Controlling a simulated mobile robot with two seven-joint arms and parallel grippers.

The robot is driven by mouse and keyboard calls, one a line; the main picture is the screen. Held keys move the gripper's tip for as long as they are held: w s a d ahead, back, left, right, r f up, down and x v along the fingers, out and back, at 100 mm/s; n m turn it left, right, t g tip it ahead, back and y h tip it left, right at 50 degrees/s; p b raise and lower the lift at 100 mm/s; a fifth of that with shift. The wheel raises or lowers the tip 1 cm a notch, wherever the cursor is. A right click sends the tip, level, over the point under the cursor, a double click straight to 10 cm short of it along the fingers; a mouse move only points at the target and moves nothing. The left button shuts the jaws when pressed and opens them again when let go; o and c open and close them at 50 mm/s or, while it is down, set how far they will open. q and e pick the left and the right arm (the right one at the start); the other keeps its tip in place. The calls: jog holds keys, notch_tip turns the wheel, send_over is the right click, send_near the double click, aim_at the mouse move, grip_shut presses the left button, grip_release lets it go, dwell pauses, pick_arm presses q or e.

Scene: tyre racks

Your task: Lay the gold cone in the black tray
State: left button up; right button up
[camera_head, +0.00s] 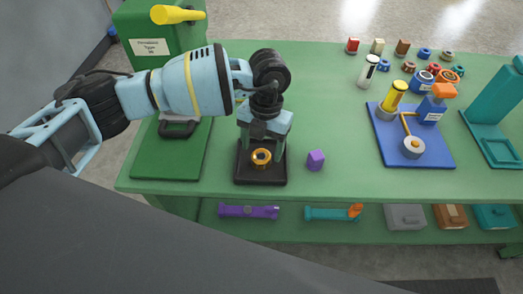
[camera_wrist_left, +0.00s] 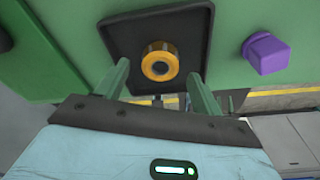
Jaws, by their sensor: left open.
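The gold cone (camera_head: 261,157) is inside the black tray (camera_head: 260,180), near the tray's middle. In the left wrist view the gold cone (camera_wrist_left: 159,61) shows as a gold ring with a dark centre, inside the dark rim of the tray (camera_wrist_left: 125,22). My left gripper (camera_head: 263,147) points down over the tray. In the left wrist view its fingers (camera_wrist_left: 159,72) stand apart, one on each side of the cone, with visible gaps. Part of the tray's back is hidden behind my gripper. My right gripper is not in view.
A purple block (camera_head: 316,160) stands right of the tray. A green machine (camera_head: 160,45) with a green base is at the left. A blue fixture (camera_head: 425,148) with a yellow cylinder stands right, with several small coloured parts behind it. Table room is clear between block and fixture.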

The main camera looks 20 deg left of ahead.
aim_at(263, 152)
pick_arm(q)
jog(key=r, duration=0.5)
jog(key=shift+w, duration=0.35)
